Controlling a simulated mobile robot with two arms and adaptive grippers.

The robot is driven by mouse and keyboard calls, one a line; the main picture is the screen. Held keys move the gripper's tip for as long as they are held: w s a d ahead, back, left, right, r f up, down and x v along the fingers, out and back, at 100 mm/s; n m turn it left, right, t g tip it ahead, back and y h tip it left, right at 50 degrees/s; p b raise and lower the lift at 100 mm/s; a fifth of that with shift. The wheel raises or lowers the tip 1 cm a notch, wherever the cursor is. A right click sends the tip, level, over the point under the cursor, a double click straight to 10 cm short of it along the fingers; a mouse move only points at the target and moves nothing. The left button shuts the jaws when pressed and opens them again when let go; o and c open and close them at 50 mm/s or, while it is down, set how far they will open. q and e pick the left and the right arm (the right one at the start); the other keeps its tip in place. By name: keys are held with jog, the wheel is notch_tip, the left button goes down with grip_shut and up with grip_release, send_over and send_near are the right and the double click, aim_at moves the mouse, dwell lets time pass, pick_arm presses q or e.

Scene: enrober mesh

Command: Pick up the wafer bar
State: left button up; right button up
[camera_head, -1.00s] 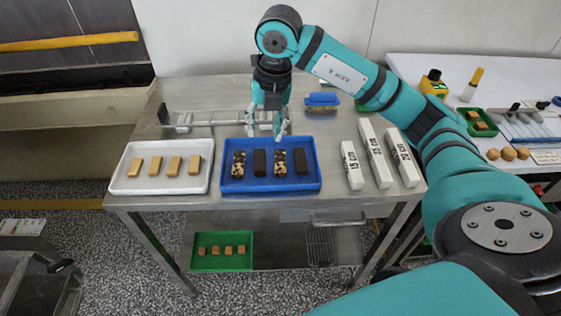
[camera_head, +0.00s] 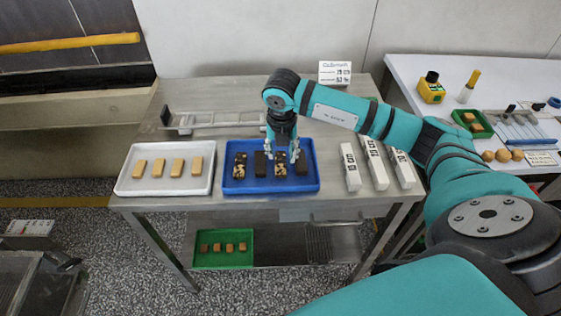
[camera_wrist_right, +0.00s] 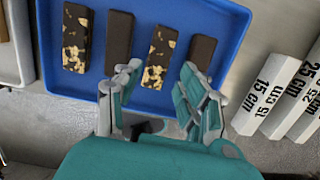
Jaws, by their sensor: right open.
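A blue tray (camera_head: 230,186) on the steel table holds two speckled bars and two plain dark bars. None is labelled, so I cannot tell which is the wafer bar. My right gripper (camera_head: 283,155) is open and low over the tray. Its fingers straddle the near part of the right speckled bar (camera_head: 280,165). In the right wrist view the right gripper (camera_wrist_right: 158,82) has that speckled bar (camera_wrist_right: 158,58) between its fingertips, with a plain dark bar (camera_wrist_right: 119,38) on the left and another (camera_wrist_right: 201,50) on the right. Contact cannot be told. My left gripper is out of view.
A white tray (camera_head: 123,184) with several tan bars stands left of the blue tray. White labelled blocks (camera_head: 350,167) stand to the right. A metal rack (camera_head: 205,119) and a sign (camera_head: 335,72) are behind. A green tray (camera_head: 223,260) is on the lower shelf.

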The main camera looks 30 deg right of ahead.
aim_at(281, 162)
jog(key=f, duration=0.2)
jog(key=f+p, duration=0.1)
jog(key=shift+w+d+f, duration=0.1)
jog(key=shift+w+f, duration=0.25)
jog(key=shift+w+f+p, duration=0.1)
jog(key=shift+f+p, duration=0.2)
jog(key=shift+f, duration=0.15)
jog(key=shift+f, duration=0.1)
jog(key=shift+c, duration=0.2)
jog(key=c, duration=0.6)
jog(key=shift+r, duration=0.2)
